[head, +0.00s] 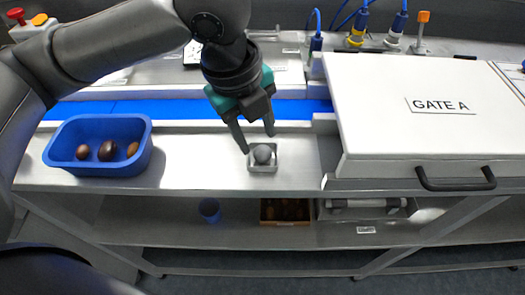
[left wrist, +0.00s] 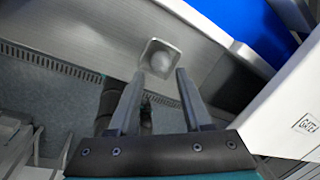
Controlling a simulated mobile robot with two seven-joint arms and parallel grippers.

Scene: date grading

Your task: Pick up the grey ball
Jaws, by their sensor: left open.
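The grey ball (head: 262,154) sits in a small square light-coloured holder (head: 263,168) on the steel bench. It also shows in the left wrist view (left wrist: 160,61), inside the holder, ahead of my fingertips. My left gripper (head: 258,143) is open and empty, pointing down just above the ball and holder in the head view. In the left wrist view my left gripper's fingers (left wrist: 158,74) stand apart, with the ball beyond the gap between the tips. I cannot tell the exact height left between the tips and the ball. My right gripper is not in view.
A blue tray (head: 66,166) with brown dates stands on the bench to the left. A white lidded box marked GATE A (head: 390,90) stands close on the right, with a dark handle (head: 456,185). A blue belt (head: 180,109) runs behind.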

